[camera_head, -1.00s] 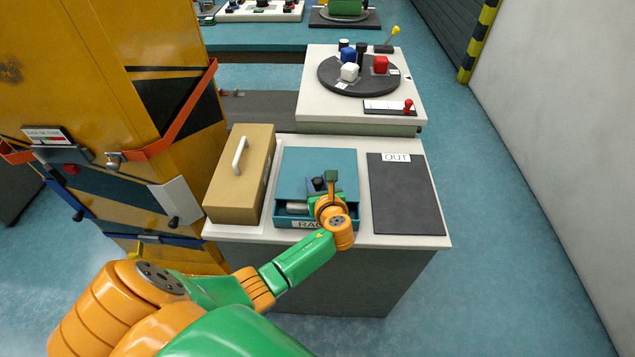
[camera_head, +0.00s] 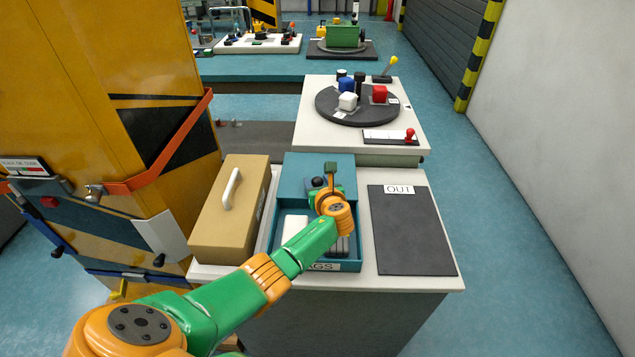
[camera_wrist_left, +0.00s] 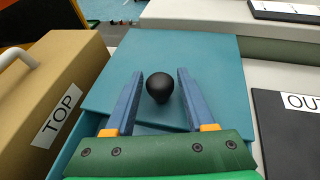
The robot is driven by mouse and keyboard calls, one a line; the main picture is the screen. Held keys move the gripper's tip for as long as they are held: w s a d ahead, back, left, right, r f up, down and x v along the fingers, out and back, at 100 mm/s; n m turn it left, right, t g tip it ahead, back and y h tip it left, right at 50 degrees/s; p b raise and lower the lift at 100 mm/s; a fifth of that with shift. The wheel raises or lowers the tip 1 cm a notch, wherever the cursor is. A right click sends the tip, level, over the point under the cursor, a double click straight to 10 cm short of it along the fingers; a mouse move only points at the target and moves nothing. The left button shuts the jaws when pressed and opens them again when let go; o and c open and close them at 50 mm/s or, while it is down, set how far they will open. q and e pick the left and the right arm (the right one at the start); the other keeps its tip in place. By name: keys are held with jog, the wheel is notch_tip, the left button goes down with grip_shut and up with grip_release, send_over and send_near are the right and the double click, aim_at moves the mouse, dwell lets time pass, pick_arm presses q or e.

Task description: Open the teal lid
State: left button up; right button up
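The teal lid (camera_head: 290,175) lies on the teal box (camera_head: 275,255), set back toward its far side. The near part of the box is uncovered and a white item shows inside. The lid also fills the middle of the left wrist view (camera_wrist_left: 200,60). It has a black knob (camera_wrist_left: 160,87). My left gripper (camera_head: 331,172) is over the lid at the knob. In the wrist view its fingers (camera_wrist_left: 160,75) stand on either side of the knob, with a narrow gap at each side. My arm hides part of the box front. My right gripper is not in view.
A tan box (camera_head: 213,235) with a white handle stands close on the left. A dark mat (camera_head: 412,235) marked OUT lies on the right. Behind is a white table with a dark round plate (camera_head: 330,104) holding small blocks. A yellow cabinet (camera_head: 120,60) stands at the left.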

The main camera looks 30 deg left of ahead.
pick_arm(q)
jog(key=shift+o, duration=0.5)
jog(key=shift+s+d+r+p, duration=0.25)
jog(key=shift+d+p, duration=0.05)
jog(key=shift+p, duration=0.05)
jog(key=p+v, duration=0.2)
jog(key=v, duration=0.3)
jog(key=shift+s+d+r, duration=0.15)
jog(key=shift+s+d, duration=0.35)
